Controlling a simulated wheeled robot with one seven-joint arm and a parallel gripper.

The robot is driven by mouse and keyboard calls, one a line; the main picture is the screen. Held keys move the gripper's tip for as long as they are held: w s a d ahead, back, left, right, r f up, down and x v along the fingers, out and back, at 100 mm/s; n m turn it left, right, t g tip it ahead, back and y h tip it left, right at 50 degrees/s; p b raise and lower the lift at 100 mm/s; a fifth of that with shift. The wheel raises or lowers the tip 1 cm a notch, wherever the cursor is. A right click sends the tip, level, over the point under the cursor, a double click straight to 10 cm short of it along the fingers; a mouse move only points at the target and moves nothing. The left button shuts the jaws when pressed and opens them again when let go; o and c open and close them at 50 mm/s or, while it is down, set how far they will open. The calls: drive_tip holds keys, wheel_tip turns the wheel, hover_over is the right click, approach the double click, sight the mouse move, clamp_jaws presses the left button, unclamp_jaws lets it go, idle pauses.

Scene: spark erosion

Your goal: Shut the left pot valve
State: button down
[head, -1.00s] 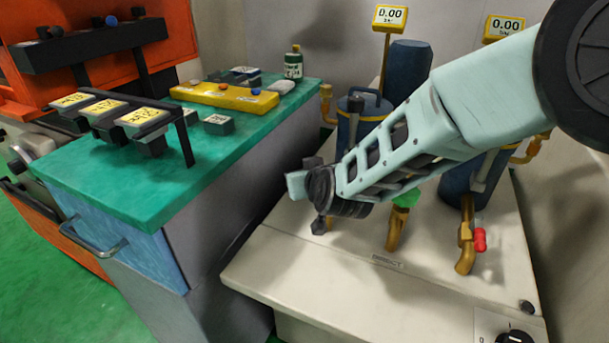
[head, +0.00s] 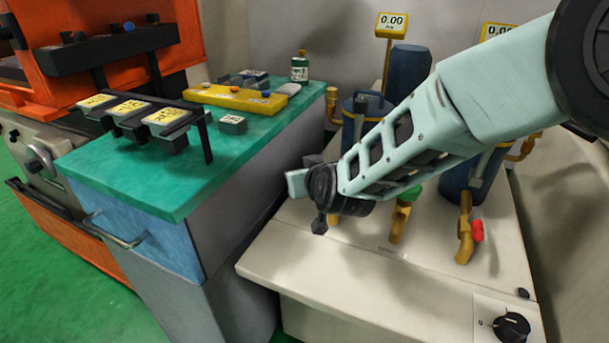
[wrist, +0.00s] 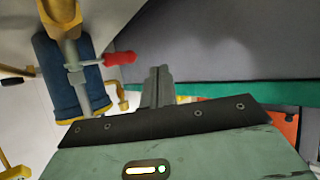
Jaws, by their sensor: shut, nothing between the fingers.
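The left blue pot (head: 352,138) stands on the pale cabinet, partly behind my arm, which hides its valve in the head view. In the wrist view a blue pot (wrist: 58,82), apparently the same one, has a grey valve fitting with a red handle (wrist: 119,58) pointing right. A brass pipe (wrist: 60,12) shows above it. My gripper (wrist: 159,72) is shut and empty. Its fingers appear below and right of the red handle, with a visible gap in the picture; depth is unclear.
A green valve handle (head: 410,194) and a red one (head: 477,231) sit further right on brass pipes. The green bench (head: 160,180) stands left, with a yellow block (head: 235,97) and labelled boxes. The pale cabinet top (head: 300,245) is clear at the front.

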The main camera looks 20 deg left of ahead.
drive_tip(key=s+r, duration=0.4)
drive_tip(key=s, duration=0.3)
drive_tip(key=shift+s, duration=0.4)
drive_tip(key=s+d+r+g+h+p, duration=0.1)
drive_tip(key=s+d+r+g+p, duration=0.2)
drive_tip(key=d+r, duration=0.3)
drive_tip(key=s+d+r+g+h+p, duration=0.1)
drive_tip(key=s+d+r+g+p, duration=0.2)
drive_tip(key=d, duration=0.5)
drive_tip(key=s+d+r+g+h+p, duration=0.1)
drive_tip(key=s+d, duration=0.3)
drive_tip(key=d, duration=0.4)
drive_tip(key=s+d+r+g+h+p, duration=0.1)
drive_tip(key=s+d+r+h+p, duration=0.1)
drive_tip(key=s+d, duration=0.3)
drive_tip(key=s+d+r+m+g+h+p, duration=0.1)
drive_tip(key=s+d+h+p, duration=0.2)
drive_tip(key=d, duration=0.7)
drive_tip(key=shift+s+d+r, duration=0.3)
drive_tip(key=shift+s+d, duration=0.1)
drive_tip(key=shift+s, duration=0.75)
